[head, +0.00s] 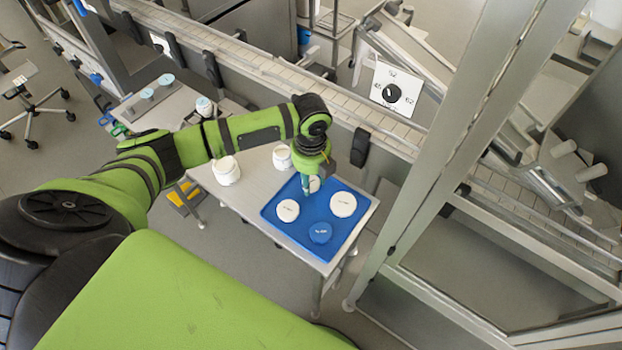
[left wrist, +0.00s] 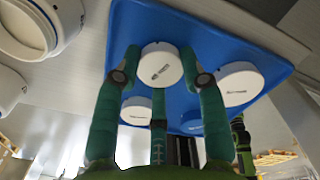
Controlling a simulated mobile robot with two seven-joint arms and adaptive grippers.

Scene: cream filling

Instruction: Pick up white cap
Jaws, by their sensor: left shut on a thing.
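The blue tray (head: 283,238) lies on a table and carries several round caps. My left gripper (head: 314,187) points down over its back part. Its green fingers are shut around a small white cap (head: 315,183). In the left wrist view, this cap (left wrist: 161,64) sits between the fingertips; I cannot tell whether it is clear of the tray. Another white cap (head: 288,210) lies at the tray's left, a larger white cap (head: 343,204) at its right, and a blue cap (head: 320,232) near the front. My right gripper is not in view.
White jars (head: 227,171) and (head: 282,157) stand on the table left of and behind the tray. A conveyor rail (head: 270,70) runs behind the table. A metal frame post (head: 470,110) rises to the right. Bare floor lies in front.

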